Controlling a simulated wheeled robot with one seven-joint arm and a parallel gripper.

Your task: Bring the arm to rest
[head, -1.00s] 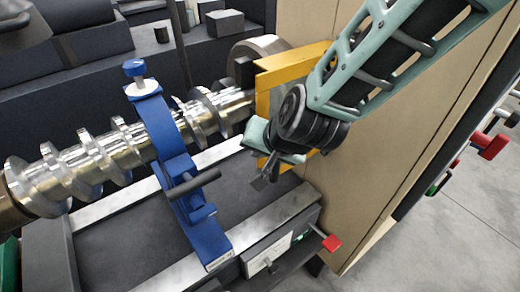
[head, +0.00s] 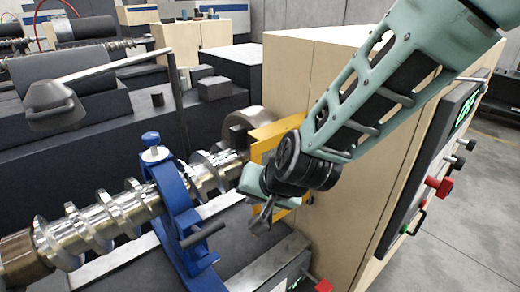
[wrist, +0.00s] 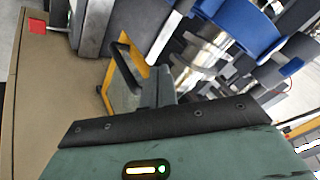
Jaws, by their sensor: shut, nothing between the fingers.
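My gripper (head: 262,218) hangs at the end of my green arm in the head view, right of the blue clamp ring and in front of the yellow frame. Its fingers are shut with nothing between them, and they point down over the machine bed. In the wrist view the gripper's dark finger parts (wrist: 158,92) show in the middle, with the yellow frame (wrist: 128,75) behind them. My gripper appears apart from the metal screw shaft (head: 110,222). I cannot tell its exact gap to the yellow frame (head: 262,134).
The blue clamp ring (head: 178,205) stands around the shaft. A beige cabinet (head: 325,75) stands close behind and right of my arm, with a control panel (head: 435,165) bearing red and black knobs. Grey floor (head: 460,240) is open at the right. A lamp (head: 55,105) stands at left.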

